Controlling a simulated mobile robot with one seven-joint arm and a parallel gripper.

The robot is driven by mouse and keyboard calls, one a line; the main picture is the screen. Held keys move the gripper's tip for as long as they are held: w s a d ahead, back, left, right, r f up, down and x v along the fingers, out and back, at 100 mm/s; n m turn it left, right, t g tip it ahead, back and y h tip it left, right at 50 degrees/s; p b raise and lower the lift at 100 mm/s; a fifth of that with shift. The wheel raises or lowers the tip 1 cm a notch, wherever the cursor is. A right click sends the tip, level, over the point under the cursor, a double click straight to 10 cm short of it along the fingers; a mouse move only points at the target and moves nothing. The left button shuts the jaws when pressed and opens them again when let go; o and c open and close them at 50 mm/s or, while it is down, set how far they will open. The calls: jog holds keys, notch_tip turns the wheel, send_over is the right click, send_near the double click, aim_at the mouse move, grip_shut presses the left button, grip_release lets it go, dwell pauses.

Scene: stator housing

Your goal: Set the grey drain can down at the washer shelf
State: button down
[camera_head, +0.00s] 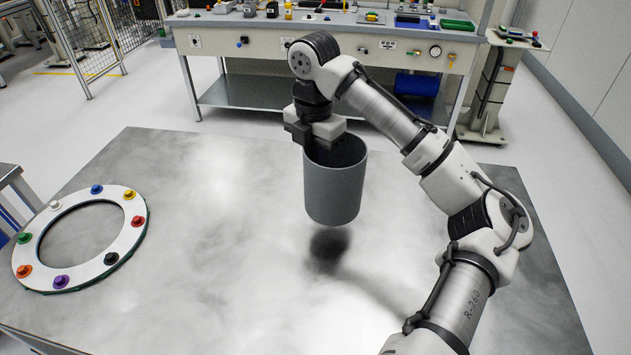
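The grey drain can (335,190) is a dark grey open-topped cylinder, upright in the air above the metal table. Its shadow lies on the table below and apart from it. My gripper (318,140) is at the can's far left rim, pointing down. The can hangs from it, so it is shut on the can's rim; the fingertips are hidden by the can wall. I cannot tell which thing in view is the washer shelf.
The metal table (215,235) is mostly clear. A white ring (138,215) with several coloured knobs lies at its left. A workbench (235,45) with a lower shelf (245,92) stands behind, across a floor gap. A grey pillar (492,90) stands at back right.

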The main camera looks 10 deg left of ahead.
jog(key=shift+f, duration=3.15)
jog(key=shift+f, duration=0.2)
jog(key=c, duration=1.6)
grip_release()
